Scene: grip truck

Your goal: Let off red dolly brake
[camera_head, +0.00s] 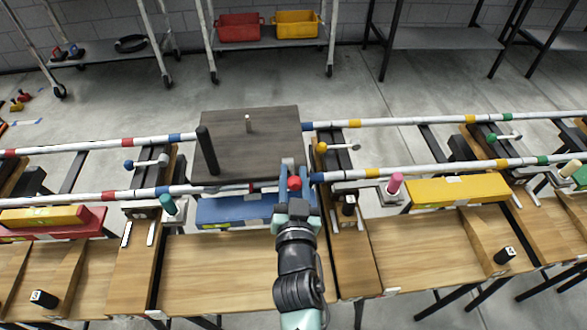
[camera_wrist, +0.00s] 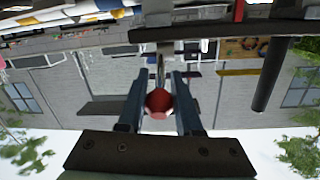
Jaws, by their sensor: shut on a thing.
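A red knob (camera_head: 294,184), which I take to be the red dolly brake's handle, sits at the near edge of the dark dolly platform (camera_head: 262,155). My gripper (camera_head: 293,171) reaches it from the near side and is shut on it. In the wrist view the red knob (camera_wrist: 158,104) lies between the two fingers of my gripper (camera_wrist: 159,80), with a thin metal rod beyond it. The brake's mount is mostly hidden by my gripper.
Striped rails (camera_head: 420,120) run across the scene. A black post (camera_head: 207,150) rises from the platform's left side. A blue box (camera_head: 225,211) lies just left of my gripper. Other levers are near: a teal handle (camera_head: 168,204), a yellow knob (camera_head: 321,147) and a pink handle (camera_head: 395,184).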

